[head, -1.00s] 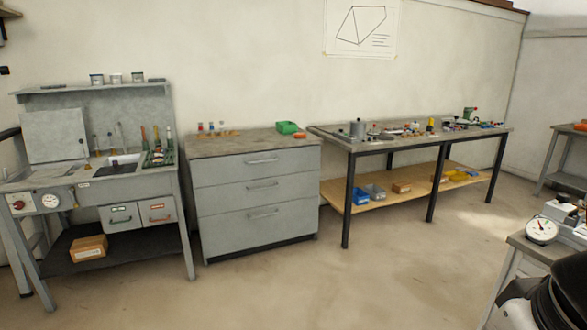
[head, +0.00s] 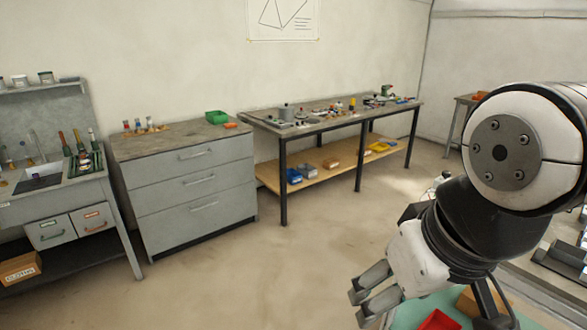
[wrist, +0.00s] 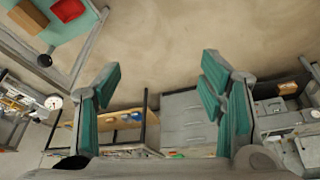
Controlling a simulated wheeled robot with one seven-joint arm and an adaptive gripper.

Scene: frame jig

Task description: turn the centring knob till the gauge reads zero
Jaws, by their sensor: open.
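A small round white-faced dial gauge (wrist: 53,102) stands on a bench at the left of the wrist view. It is too small to read. I cannot make out the centring knob in any current view. In the head view my arm covers part of the bench at the right, and the gauge does not show there. My gripper (head: 357,303) hangs at the lower right of the head view, over bare floor. In the wrist view my gripper (wrist: 162,68) is open, with nothing between its green-padded fingers. It is well apart from the gauge.
A green-topped table with a red tray (head: 440,321) and a cardboard box (wrist: 28,17) is close to my gripper. A grey drawer cabinet (head: 190,190) and a long cluttered bench (head: 335,120) stand along the wall. The floor (head: 300,265) between is clear.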

